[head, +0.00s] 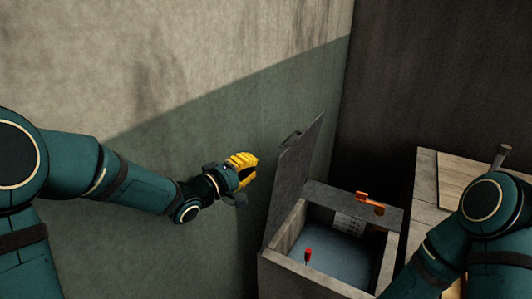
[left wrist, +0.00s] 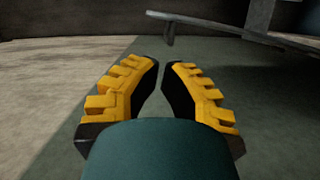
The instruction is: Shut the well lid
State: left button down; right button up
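The well is a grey box (head: 311,281) with an open top at the lower middle of the head view. Its flat grey lid (head: 292,185) stands raised, nearly upright, along the box's left side, with a small handle (head: 291,138) near its top. In the left wrist view, a grey bar-like edge (left wrist: 225,27), seemingly the lid with its handle, crosses the upper right. My left gripper (head: 246,172) is left of the lid and apart from it. Its yellow-and-black fingers (left wrist: 161,65) are empty, with a narrow gap between the tips. My right gripper is out of view.
Inside the well are a red-topped item (head: 308,255) and a pale label (head: 349,223). An orange part (head: 369,199) sits on a grey ledge (head: 335,200) at the back. A wooden crate-like surface (head: 427,190) stands at right. Walls close in behind and left.

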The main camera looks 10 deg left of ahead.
pick_arm(q)
jog(key=x, duration=1)
jog(key=shift+b, duration=0.35)
jog(key=shift+d, duration=0.2)
